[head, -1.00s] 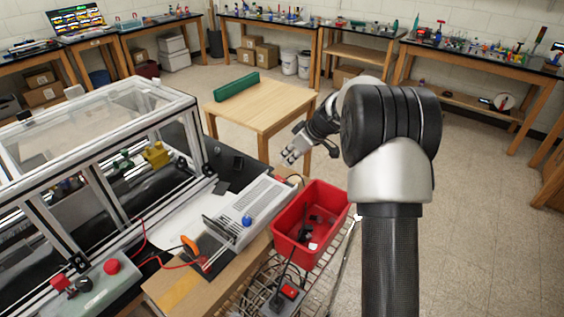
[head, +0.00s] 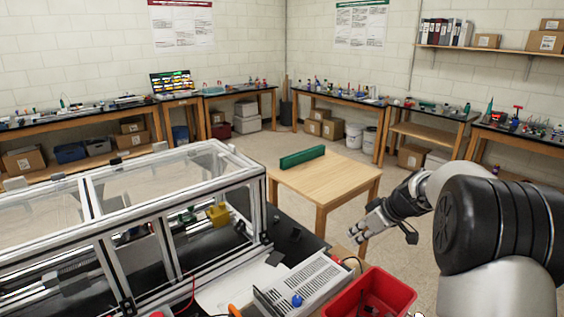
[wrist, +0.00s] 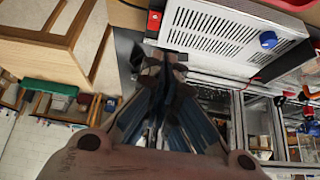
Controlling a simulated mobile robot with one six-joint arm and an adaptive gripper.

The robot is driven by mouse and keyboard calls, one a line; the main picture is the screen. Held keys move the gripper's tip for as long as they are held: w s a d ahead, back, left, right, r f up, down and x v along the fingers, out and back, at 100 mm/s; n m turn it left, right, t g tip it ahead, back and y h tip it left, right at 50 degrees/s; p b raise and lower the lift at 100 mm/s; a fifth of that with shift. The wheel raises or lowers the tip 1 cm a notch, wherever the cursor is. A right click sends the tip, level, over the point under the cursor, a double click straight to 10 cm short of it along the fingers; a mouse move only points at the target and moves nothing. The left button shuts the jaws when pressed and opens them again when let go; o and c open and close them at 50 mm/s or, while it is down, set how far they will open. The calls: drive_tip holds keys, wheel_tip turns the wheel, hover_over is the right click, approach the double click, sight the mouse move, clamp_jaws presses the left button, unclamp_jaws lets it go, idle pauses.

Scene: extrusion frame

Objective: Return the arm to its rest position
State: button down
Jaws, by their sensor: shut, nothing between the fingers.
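My gripper (head: 366,230) is at the right of the head view, in the air in front of the wooden table's near right corner. Its fingers point down and left, and it holds nothing. In the wrist view my gripper (wrist: 168,68) is shut, with its fingertips near the edge of a white vented power supply. My arm fills the lower right of the head view.
The aluminium extrusion frame (head: 95,240) with clear panels stands at the left. The power supply (head: 305,283) and a red bin (head: 372,292) are below my gripper. The small wooden table (head: 325,182) carries a green block (head: 302,158). Open floor lies beyond it.

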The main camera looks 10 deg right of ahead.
drive_tip(key=s+a+r+m+g+h, duration=0.1)
drive_tip(key=s+a+r, duration=0.45)
drive_tip(key=s, duration=0.25)
drive_tip(key=s+a+r+m, duration=0.1)
drive_tip(key=s+a+r, duration=0.45)
drive_tip(key=s, duration=0.35)
drive_tip(key=s+a+f+m+h, duration=0.1)
drive_tip(key=s+m, duration=0.1)
drive_tip(key=s, duration=0.9)
drive_tip(key=s+a+f+m+h, duration=0.1)
drive_tip(key=s+a+f+m, duration=0.1)
drive_tip(key=s, duration=0.8)
drive_tip(key=shift+s+m+h, duration=0.3)
drive_tip(key=shift+s, duration=0.05)
drive_tip(key=shift+f, duration=0.1)
